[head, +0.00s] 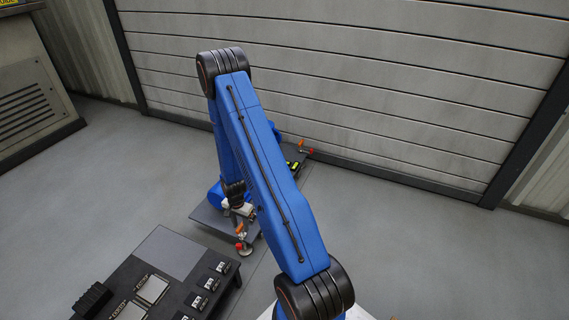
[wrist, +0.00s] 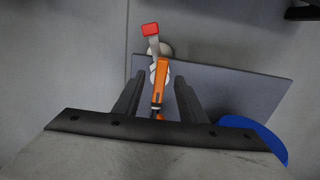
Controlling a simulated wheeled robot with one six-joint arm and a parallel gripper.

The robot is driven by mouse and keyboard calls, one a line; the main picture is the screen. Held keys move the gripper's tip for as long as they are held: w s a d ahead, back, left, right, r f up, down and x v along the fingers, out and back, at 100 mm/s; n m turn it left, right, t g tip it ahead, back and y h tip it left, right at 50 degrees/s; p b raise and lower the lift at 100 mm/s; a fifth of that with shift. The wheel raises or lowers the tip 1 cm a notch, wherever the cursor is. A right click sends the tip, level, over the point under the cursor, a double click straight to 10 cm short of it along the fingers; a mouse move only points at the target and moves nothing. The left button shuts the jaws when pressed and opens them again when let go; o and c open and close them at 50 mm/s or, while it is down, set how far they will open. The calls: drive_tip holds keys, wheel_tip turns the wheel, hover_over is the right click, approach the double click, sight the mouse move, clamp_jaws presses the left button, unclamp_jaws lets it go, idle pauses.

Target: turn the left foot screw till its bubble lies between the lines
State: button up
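The left foot screw (head: 241,246) stands at the near corner of the dark skid plate (head: 212,222), with an orange part and a red tip. In the wrist view its orange handle (wrist: 161,80) points up the picture, with a red block (wrist: 150,29) on a grey arm beyond. My gripper (wrist: 157,84) is open, its two dark fingers on either side of the orange handle with a gap on each side. A yellow-green level (head: 293,166) shows partly behind my arm; its bubble and lines cannot be read.
A blue rounded part (wrist: 255,137) lies at lower right in the wrist view. A dark bench (head: 150,270) with several small items stands at front left. Grey floor (head: 420,250) is clear at right.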

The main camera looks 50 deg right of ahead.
drive_tip(key=shift+c, duration=0.4)
drive_tip(key=c, duration=0.8)
drive_tip(key=shift+n, duration=1.4)
drive_tip(key=shift+n, duration=1.5)
drive_tip(key=o, duration=0.9)
drive_tip(key=shift+r, duration=3.55)
